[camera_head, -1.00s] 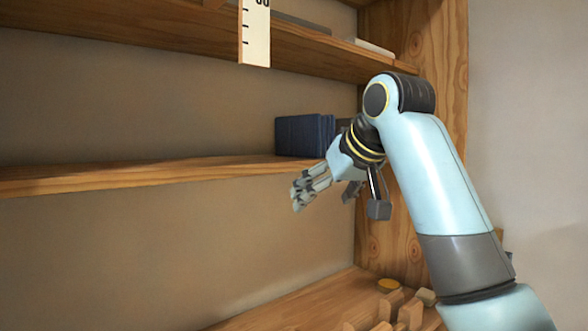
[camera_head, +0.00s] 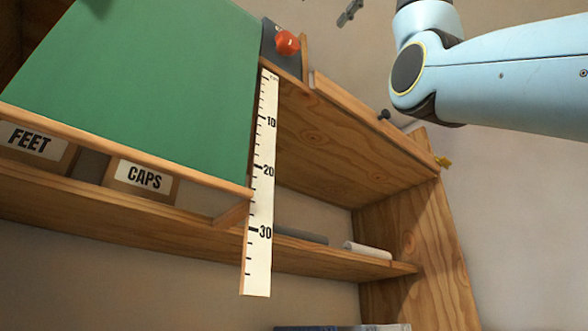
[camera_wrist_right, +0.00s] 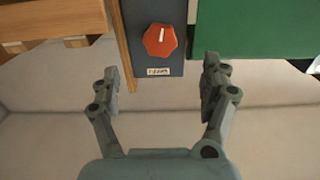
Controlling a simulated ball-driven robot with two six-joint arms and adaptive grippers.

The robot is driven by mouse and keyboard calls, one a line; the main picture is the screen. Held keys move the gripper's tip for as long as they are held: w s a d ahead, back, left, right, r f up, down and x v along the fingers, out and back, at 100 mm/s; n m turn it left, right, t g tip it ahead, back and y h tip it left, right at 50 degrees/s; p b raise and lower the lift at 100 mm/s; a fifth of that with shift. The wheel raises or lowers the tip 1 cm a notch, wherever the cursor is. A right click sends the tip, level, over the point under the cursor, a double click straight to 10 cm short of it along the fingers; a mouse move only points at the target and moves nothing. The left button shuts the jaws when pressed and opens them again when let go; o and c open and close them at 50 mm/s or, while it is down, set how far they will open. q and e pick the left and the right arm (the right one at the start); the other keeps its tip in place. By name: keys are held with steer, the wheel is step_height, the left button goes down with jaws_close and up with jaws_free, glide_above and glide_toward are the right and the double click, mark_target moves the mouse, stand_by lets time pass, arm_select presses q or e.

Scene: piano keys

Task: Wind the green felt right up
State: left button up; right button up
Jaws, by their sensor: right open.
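The green felt (camera_head: 150,85) hangs as a wide flat sheet at the upper left of the head view, its lower edge along a wooden rail. Part of it shows at the upper right of the wrist view (camera_wrist_right: 250,30). A red knob (camera_head: 287,43) sits on a dark panel right of the felt. In the wrist view the knob (camera_wrist_right: 160,40) has a white mark and a small label (camera_wrist_right: 158,71) below it. My right gripper (camera_wrist_right: 162,80) is open and empty, its fingers apart below the knob, not touching it. My left gripper is not in view.
A white ruler (camera_head: 260,190), numbered 10 to 30, hangs along the felt's right edge. Bins labelled FEET (camera_head: 32,142) and CAPS (camera_head: 140,178) sit below the felt. A wooden shelf (camera_head: 330,255) runs beneath.

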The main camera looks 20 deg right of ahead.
mark_target(291, 40)
steer(key=p+x, duration=0.4)
steer(key=x, duration=0.5)
steer(key=shift+w+a+r, duration=0.15)
steer(key=shift+w, duration=0.1)
steer(key=shift+w+a, duration=0.15)
steer(key=shift+w, duration=0.4)
steer(key=shift+s, duration=0.1)
steer(key=c, duration=1.2)
